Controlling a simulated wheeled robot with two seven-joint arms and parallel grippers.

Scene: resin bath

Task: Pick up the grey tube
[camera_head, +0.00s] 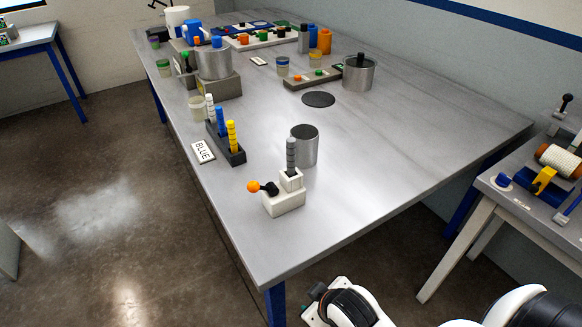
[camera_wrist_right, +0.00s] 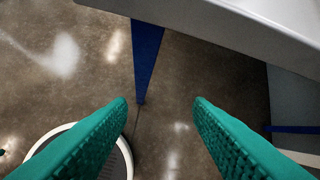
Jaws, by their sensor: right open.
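The grey tube (camera_head: 291,154) stands upright in a small white holder (camera_head: 284,200) near the table's front corner. The holder has a black lever with an orange ball knob (camera_head: 253,187) on its left side. A metal cup (camera_head: 306,146) stands just behind and to the right of the tube. My right gripper (camera_wrist_right: 160,101) shows in the right wrist view with its two green fingers wide apart and nothing between them. It is off the table, over the floor beside the table edge, and apart from the tube. My left gripper is not in view.
A dark rack (camera_head: 232,155) with white, blue and yellow tubes stands behind left, by a "BLUE" label (camera_head: 203,151). A metal pot (camera_head: 358,73) and grey scale (camera_head: 219,87) stand farther back. The table's right front is clear. A side bench (camera_head: 520,205) is at the right.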

